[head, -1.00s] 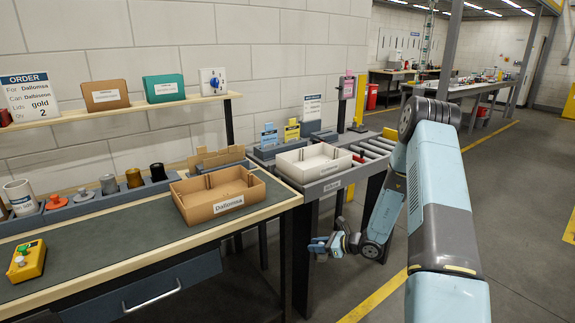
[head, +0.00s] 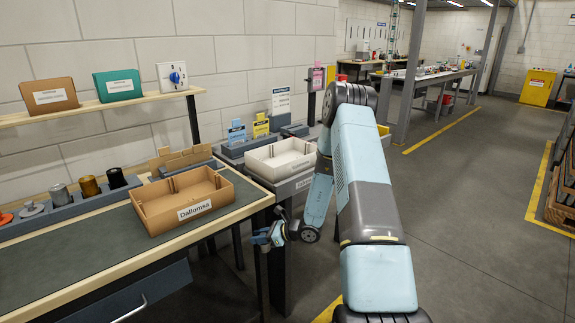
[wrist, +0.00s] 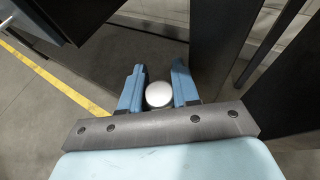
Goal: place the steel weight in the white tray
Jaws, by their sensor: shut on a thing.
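My gripper (wrist: 158,93) is shut on the steel weight (wrist: 159,95), a pale round piece between the two blue fingers in the wrist view. In the head view my gripper (head: 262,239) hangs low in front of the bench's right end, below the bench top; the weight is too small to make out there. The white tray (head: 290,170) stands on the conveyor stand right of the bench. It lies above and to the right of my gripper, and its visible inside looks empty.
A brown box labelled Dallomsa (head: 150,221) sits on the bench (head: 80,255), left of the white tray. Blue and yellow cards (head: 261,126) stand behind the tray. A dark leg stands near my gripper. Open floor (head: 465,225) lies to the right.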

